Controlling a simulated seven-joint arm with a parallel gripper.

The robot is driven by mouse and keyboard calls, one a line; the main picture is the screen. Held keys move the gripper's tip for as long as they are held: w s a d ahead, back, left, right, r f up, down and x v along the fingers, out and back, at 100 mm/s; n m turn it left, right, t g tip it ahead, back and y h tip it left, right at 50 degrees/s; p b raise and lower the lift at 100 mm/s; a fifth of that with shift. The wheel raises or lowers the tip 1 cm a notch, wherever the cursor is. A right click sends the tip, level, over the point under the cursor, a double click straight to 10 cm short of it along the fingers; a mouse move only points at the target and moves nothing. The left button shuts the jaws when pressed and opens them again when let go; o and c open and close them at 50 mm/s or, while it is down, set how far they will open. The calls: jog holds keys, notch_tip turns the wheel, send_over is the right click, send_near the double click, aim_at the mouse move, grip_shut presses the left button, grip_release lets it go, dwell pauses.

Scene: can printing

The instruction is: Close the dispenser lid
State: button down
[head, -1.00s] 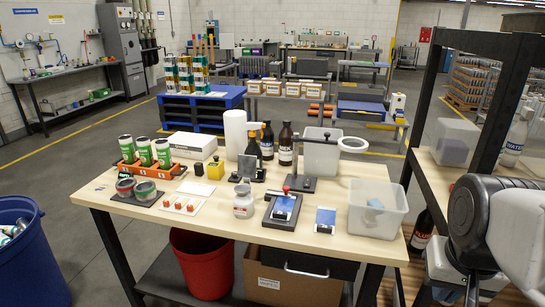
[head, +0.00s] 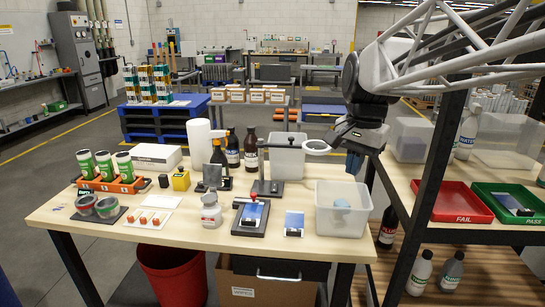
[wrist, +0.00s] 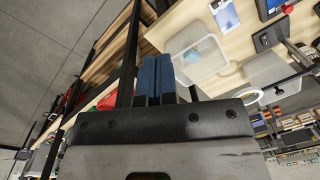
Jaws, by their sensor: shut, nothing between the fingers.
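A small white bottle (head: 211,213) with a red-marked label and a grey top stands at the front middle of the table. It looks like the dispenser. A grey piece (head: 211,177) rises above it, but I cannot tell whether this is its raised lid or a thing behind it. My gripper (head: 355,164) hangs over the table's right end, above and behind the clear bin, well to the right of the bottle. Its blue fingers, also in the wrist view (wrist: 158,78), are together and empty. The bottle is not clear in the wrist view.
A clear bin (head: 342,222) stands below my gripper. A ring on a stand (head: 316,147) is just left of it. A phone fixture (head: 251,217) stands between bottle and bin. A black-framed shelf with red (head: 452,201) and green (head: 508,203) trays is at right.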

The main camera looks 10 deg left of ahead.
aim_at(214, 174)
jog(key=w+a+r+m+g, duration=0.1)
jog(key=w+a+m, duration=0.2)
jog(key=w+a, duration=0.75)
jog(key=w+a+r+m+g, duration=0.1)
jog(key=w+a+m+g, duration=0.15)
jog(key=w+a, duration=0.8)
jog(key=w+a+f+m+g, duration=0.1)
jog(key=w+a+f+m, duration=0.2)
jog(key=w+a, duration=0.6)
jog(key=w+a+f+m+g, duration=0.1)
jog(key=w+a+f+m, duration=0.3)
jog(key=w+a+f, duration=0.3)
jog(key=w+a, duration=0.2)
jog(key=a, duration=0.1)
jog(key=shift+w+h, duration=0.25)
jog(key=shift+h, duration=0.05)
jog(key=shift+f, duration=0.1)
jog(key=s+f, duration=0.8)
jog(key=shift+s+a, duration=0.15)
jog(key=shift+s, duration=0.05)
